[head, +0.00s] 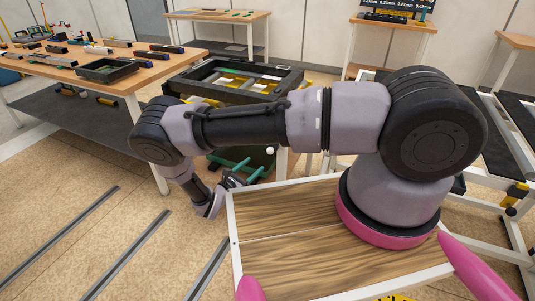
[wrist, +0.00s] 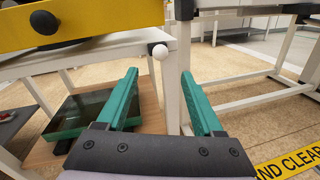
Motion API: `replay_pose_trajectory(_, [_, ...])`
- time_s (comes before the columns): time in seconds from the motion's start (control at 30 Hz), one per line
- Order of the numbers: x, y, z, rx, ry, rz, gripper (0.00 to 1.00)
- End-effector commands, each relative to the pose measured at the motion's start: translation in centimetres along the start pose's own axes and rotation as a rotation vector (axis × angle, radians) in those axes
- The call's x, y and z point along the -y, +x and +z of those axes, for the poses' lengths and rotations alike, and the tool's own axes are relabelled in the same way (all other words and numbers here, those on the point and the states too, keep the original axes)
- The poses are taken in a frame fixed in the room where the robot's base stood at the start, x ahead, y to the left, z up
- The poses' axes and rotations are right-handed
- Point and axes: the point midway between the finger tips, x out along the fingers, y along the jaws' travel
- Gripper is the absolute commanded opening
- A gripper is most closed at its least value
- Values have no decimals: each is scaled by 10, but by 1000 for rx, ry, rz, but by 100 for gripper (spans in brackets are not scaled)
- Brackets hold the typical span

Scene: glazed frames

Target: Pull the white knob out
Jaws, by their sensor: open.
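The white knob (wrist: 160,52) is a small round ball at the corner of a white frame (wrist: 125,47), just above a white post. It also shows in the head view (head: 270,150), below the dark tray table. My gripper (wrist: 159,74) has two green fingers spread apart with nothing between them. In the wrist view the knob appears between and slightly above the fingertips, apart from both. In the head view my gripper (head: 249,171) is low, just below and left of the knob, and partly hard to make out.
A yellow box (wrist: 75,20) with a black knob sits at upper left in the wrist view. A green tray (wrist: 82,114) lies on a lower shelf. White table legs (wrist: 275,75) stand to the right. A workbench (head: 135,72) with several parts stands at left in the head view.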

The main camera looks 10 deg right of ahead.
Motion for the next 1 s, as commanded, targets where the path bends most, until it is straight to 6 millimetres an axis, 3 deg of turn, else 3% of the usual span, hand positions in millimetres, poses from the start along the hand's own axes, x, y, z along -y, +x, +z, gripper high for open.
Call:
replay_pose_trajectory(0.6, [1,97,0,1,-1,-2,68])
replay_pose_trajectory(1.0, [0,107,0,0,0,-2,68])
